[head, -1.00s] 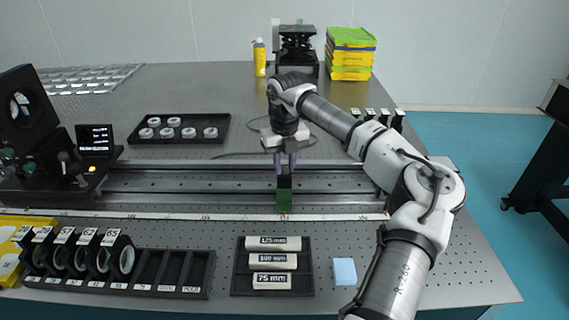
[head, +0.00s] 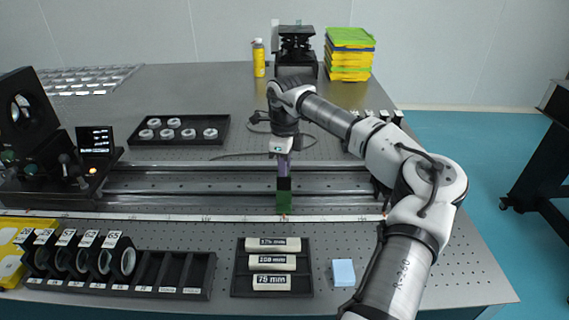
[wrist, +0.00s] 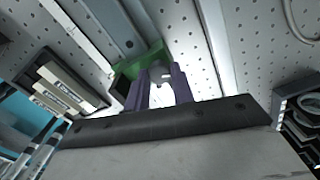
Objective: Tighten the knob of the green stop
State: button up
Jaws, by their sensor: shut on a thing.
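The green stop (head: 284,202) sits on the rail (head: 220,190) near the middle of the table, with a black part above its green base. In the wrist view the green of the stop (wrist: 150,56) shows just beyond the fingers. My gripper (head: 284,172) points down at the stop's top, its purple fingers seen nearly edge-on from the head. In the wrist view my gripper (wrist: 162,78) has its fingers close together at the stop. It is shut on the knob, which the fingers mostly hide.
A tray of labelled bars (head: 238,270) and a blue pad (head: 344,272) lie in front of the rail. A rack of numbered holders (head: 100,262) is at front left. A tray of rings (head: 180,131) lies behind the rail. A black device with a screen (head: 95,140) stands at left.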

jog(key=n, duration=0.5)
jog(key=shift+w+r+p, duration=0.1)
jog(key=shift+p, duration=0.2)
jog(key=shift+n, duration=0.3)
jog(key=o, duration=1)
notch_tip(320, 180, up, 14)
jog(key=b, duration=0.1)
jog(key=shift+b, duration=0.3)
jog(key=shift+f, duration=0.25)
